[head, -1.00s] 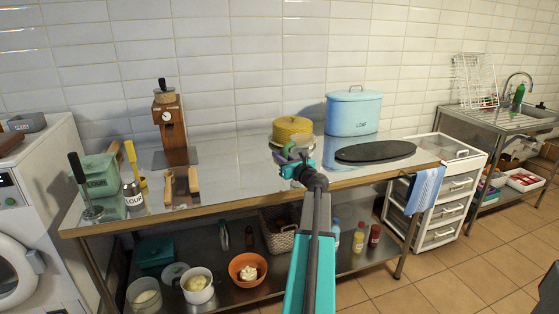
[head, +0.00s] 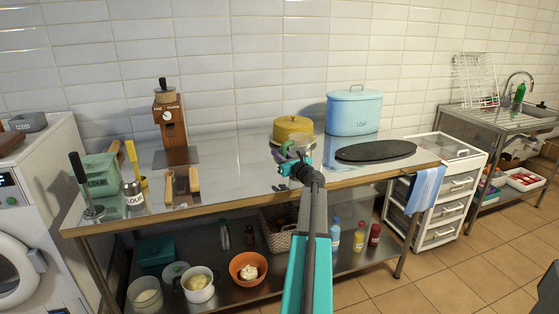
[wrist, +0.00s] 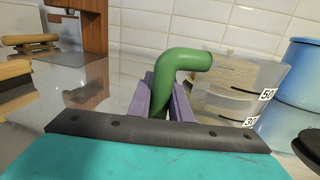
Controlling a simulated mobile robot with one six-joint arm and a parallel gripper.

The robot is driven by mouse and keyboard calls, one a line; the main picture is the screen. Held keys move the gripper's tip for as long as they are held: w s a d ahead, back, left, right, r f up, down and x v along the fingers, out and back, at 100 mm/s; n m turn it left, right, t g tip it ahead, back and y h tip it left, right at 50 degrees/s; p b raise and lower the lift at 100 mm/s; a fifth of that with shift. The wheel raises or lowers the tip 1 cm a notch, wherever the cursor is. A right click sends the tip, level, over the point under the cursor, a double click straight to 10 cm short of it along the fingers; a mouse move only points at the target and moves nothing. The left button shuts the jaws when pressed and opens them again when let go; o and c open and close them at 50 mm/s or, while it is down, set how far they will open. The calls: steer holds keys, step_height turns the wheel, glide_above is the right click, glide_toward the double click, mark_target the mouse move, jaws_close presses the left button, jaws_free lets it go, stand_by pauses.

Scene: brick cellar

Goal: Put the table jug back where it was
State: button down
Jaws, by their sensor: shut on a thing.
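The table jug (wrist: 233,98) is clear, with dark printed marks and a green bent handle (wrist: 187,62). It fills the right middle of the wrist view. My gripper (wrist: 166,100) has its purple fingers shut on the green handle. In the head view my gripper (head: 289,155) is over the steel worktop (head: 240,172), just in front of the yellow lidded tin (head: 293,127). The jug looks small and hard to make out there. Its base is hidden, so I cannot tell whether it touches the worktop.
A blue loaf bin (head: 354,114) stands behind right, and a dark oval board (head: 375,151) lies to the right. A wooden grinder (head: 169,124), wooden pieces (head: 194,180) and a flour canister (head: 133,195) stand left. The worktop's middle left is bare.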

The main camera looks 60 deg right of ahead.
steer(key=shift+f, duration=1.2)
steer(key=shift+f, duration=0.15)
steer(key=c, duration=1.6)
jaws_free()
steer(key=shift+a, duration=0.1)
steer(key=shift+b+v, duration=0.7)
steer(key=shift+v, duration=5.25)
